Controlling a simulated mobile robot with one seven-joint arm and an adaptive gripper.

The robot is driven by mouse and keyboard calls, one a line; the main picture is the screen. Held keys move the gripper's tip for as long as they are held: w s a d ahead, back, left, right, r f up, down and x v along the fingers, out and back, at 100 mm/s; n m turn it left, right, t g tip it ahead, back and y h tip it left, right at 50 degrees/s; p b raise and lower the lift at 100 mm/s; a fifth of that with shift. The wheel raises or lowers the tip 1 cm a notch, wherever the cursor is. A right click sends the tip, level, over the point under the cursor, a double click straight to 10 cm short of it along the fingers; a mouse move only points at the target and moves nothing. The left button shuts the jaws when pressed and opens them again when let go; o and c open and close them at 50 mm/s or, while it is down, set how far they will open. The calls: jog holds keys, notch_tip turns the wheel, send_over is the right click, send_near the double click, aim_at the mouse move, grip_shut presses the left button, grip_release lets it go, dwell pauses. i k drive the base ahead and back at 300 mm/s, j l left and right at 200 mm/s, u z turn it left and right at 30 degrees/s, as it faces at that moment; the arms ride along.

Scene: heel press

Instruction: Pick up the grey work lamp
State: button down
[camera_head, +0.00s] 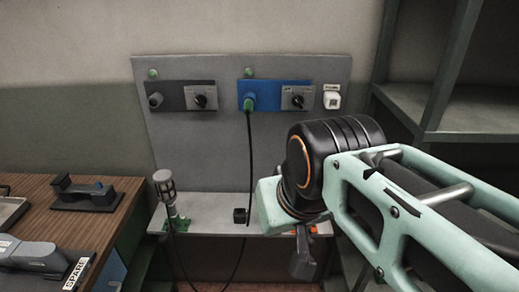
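The grey work lamp (164,186) stands upright at the left of the ledge below the grey wall panel. It has a caged head and a pale greenish lower part, with a green patch at its foot. A black cable hangs from the lamp's side over the ledge front. My gripper (303,262) shows only in part as a dark finger below my wrist, near the right end of the ledge. It is well to the right of the lamp and apart from it. My wrist hides the rest, so its opening and contents cannot be seen.
A blue panel (274,95) holds a teal plug with a black cable hanging down. A small black block (240,216) sits mid-ledge. The wooden bench (70,222) at left carries a black fixture (86,194) and a grey device (34,256) near a "SPARE" label. Shelving (475,108) stands at right.

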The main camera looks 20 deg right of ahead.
aim_at(165, 189)
jog(key=l+z, duration=0.1)
jog(key=z, duration=0.2)
jog(key=k+l+z, duration=0.1)
jog(key=z, duration=0.15)
jog(key=i+j+z, duration=0.1)
jog(key=j+z, duration=0.2)
jog(key=i+l+u, duration=0.3)
jog(key=i, duration=0.35)
jog(key=k+j+u, duration=0.1)
jog(key=u, duration=1.4)
jog(key=i+j, duration=0.15)
jog(key=j+z, duration=0.05)
